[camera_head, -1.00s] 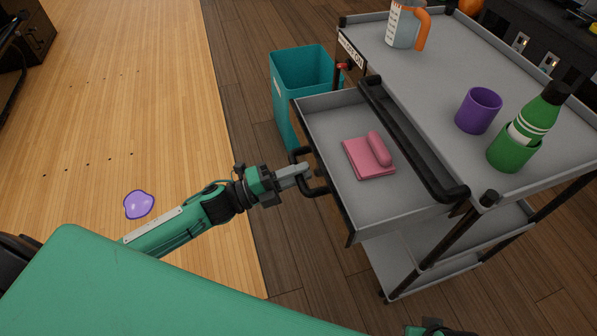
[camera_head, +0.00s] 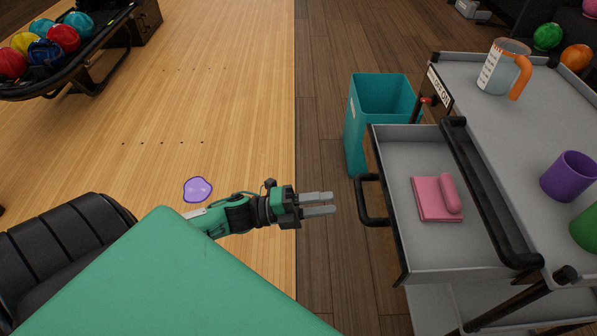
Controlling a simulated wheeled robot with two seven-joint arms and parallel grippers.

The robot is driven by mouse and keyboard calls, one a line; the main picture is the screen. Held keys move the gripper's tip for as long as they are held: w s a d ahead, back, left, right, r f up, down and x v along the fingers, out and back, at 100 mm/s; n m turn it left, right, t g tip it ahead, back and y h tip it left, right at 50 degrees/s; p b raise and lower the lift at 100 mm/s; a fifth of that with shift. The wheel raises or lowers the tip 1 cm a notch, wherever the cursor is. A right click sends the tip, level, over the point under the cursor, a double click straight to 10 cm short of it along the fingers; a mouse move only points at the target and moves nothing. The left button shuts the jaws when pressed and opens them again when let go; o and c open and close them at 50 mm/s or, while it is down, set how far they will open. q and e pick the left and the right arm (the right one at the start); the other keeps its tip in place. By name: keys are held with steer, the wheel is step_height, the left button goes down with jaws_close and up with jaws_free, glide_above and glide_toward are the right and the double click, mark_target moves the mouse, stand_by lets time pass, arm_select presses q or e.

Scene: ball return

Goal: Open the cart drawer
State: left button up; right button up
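The cart drawer (camera_head: 462,258) is pulled out from the left side of the grey cart (camera_head: 510,135). A folded pink cloth (camera_head: 432,203) with a rolled pink piece on it lies inside. The black drawer handle (camera_head: 368,200) is on the drawer's left face. My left gripper (camera_head: 332,204) is open and empty, a short way left of the handle and not touching it. My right gripper is not in view.
A teal bin (camera_head: 379,98) stands behind the drawer. On the cart top are a measuring jug (camera_head: 500,72), a purple cup (camera_head: 568,177) and a green item (camera_head: 588,230). A purple puddle (camera_head: 197,189) lies on the lane. A rack of balls (camera_head: 62,48) is at the far left.

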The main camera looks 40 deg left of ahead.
arm_select(q)
steer(key=v, duration=0.5)
steer(key=shift+s+a, duration=0.1)
steer(key=shift+a, duration=0.05)
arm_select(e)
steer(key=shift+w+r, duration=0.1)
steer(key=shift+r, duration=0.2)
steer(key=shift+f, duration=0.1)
